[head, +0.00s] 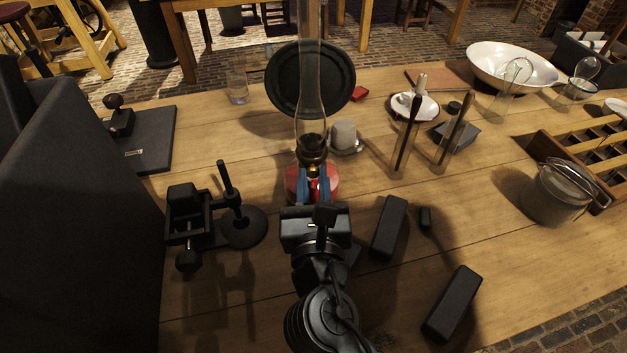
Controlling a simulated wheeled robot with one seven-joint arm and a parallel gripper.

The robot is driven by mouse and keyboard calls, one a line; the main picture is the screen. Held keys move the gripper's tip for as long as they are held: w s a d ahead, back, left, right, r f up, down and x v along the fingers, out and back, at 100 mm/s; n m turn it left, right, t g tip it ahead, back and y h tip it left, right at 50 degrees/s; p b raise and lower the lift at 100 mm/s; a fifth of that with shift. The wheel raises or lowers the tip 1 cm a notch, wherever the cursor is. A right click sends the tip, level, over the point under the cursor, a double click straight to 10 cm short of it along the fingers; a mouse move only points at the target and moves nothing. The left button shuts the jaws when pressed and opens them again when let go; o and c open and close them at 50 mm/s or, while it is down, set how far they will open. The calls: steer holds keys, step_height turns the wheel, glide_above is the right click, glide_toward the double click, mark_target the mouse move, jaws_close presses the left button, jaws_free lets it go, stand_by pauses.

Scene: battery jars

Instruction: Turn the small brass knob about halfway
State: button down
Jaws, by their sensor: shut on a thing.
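An oil lamp stands on the wooden table, with a tall glass chimney (311,90), a dark brass burner (311,148) and a red base (331,187). My gripper (314,176) reaches the near side of the lamp, just below the burner. Its two blue fingers are shut on the small brass knob, which is mostly hidden between them. How far the knob is turned cannot be seen.
A round black disc (283,80) stands behind the chimney. A black clamp-like device (186,215) is at left, dark blocks (390,227) at right. Bare table (490,205) lies further right.

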steer(key=shift+m, duration=0.3)
steer(key=m, duration=0.3)
steer(key=shift+m, duration=0.3)
steer(key=m+b, duration=0.1)
steer(key=m, duration=0.3)
steer(key=shift+f+m+b, duration=0.1)
steer(key=shift+m+b, duration=0.2)
steer(key=shift+b, duration=0.1)
steer(key=m+b, duration=0.2)
steer(key=m, duration=0.2)
steer(key=m+b, duration=0.2)
steer(key=m, duration=0.3)
steer(key=shift+d, duration=0.1)
steer(key=c, duration=1)
jaws_free()
